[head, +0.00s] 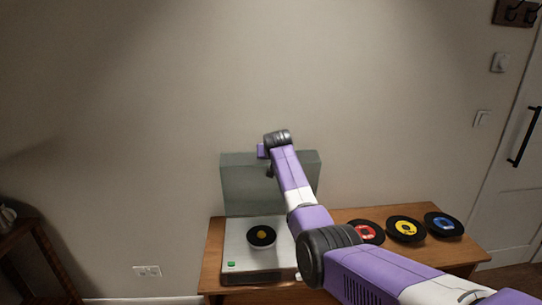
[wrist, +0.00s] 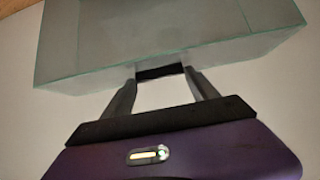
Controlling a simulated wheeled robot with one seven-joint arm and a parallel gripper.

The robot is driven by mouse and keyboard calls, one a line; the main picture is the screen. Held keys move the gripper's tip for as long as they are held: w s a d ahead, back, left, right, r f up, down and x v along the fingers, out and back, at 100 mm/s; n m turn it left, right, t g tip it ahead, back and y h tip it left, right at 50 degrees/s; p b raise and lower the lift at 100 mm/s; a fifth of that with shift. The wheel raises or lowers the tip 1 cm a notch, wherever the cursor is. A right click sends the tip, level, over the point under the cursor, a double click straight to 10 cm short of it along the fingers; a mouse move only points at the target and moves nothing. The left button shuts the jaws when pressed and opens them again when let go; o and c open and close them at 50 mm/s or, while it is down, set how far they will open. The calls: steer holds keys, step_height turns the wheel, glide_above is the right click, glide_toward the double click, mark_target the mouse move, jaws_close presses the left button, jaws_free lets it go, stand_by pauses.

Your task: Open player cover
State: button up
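The player cover (head: 240,185) is a clear grey-green box lid. In the head view it stands raised, roughly upright, at the back of the record player (head: 240,262). In the wrist view the cover (wrist: 180,35) fills the upper part. A dark handle (wrist: 160,72) on its edge spans the space between my fingertips. My gripper (wrist: 161,78) appears shut on this handle, a finger touching each end. In the head view the fingers are hard to make out at the cover's top. The player's deck is uncovered, with a black yellow-centred record (head: 262,236) on it.
The wooden table (head: 345,215) carries the player on its left. Several loose records lie on its right: a red-centred one (head: 367,231), a yellow-centred one (head: 406,229) and a blue-centred one (head: 443,224). The wall (head: 150,120) is close behind the cover.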

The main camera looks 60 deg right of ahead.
steer(key=o, duration=0.4)
steer(key=shift+w+d+r, duration=0.15)
steer(key=shift+r, duration=0.45)
steer(key=shift+c, duration=0.2)
steer(key=shift+o, duration=0.4)
steer(key=shift+f, duration=0.25)
steer(key=b+v, duration=0.1)
steer(key=v, duration=0.7)
steer(key=shift+f, duration=0.15)
